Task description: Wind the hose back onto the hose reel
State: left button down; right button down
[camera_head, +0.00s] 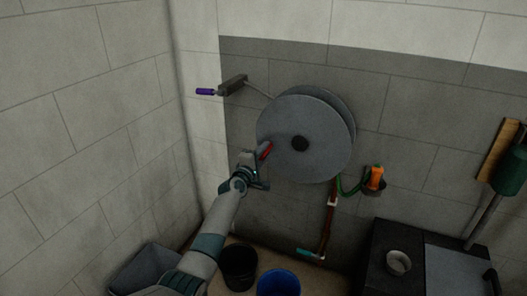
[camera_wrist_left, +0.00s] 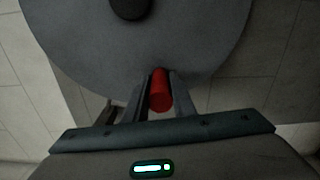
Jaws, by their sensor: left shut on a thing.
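The hose reel (camera_head: 318,120) is a large grey disc on the wall, with a dark hub (camera_head: 299,143) at its centre. Its red crank handle (camera_head: 266,150) sticks out at the disc's lower left. My left gripper (camera_head: 260,158) is shut on this handle. In the left wrist view the red handle (camera_wrist_left: 161,92) stands between the two fingers, with the grey disc (camera_wrist_left: 200,35) behind. A green hose (camera_head: 346,191) shows below the reel at the right, near an orange nozzle (camera_head: 377,176) in a dark holder. Any hose wound behind the disc is mostly hidden. My right gripper is not in view.
A grey bracket (camera_head: 232,85) with a purple-ended lever (camera_head: 205,92) is at the reel's upper left. A reddish pipe (camera_head: 328,225) runs down below the reel. A black bucket (camera_head: 238,268), a blue bucket (camera_head: 279,284) and a grey tub (camera_head: 150,266) stand on the floor.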

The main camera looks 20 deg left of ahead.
pick_arm(q)
jog(key=shift+d+f+n, duration=0.15)
jog(key=shift+f+n, duration=0.35)
jog(key=shift+f, duration=0.05)
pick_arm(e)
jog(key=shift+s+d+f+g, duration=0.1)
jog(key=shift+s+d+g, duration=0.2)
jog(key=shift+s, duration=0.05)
pick_arm(q)
jog(key=c, duration=1.5)
grip_release()
jog(key=shift+s+r, duration=0.1)
jog(key=shift+s, duration=0.05)
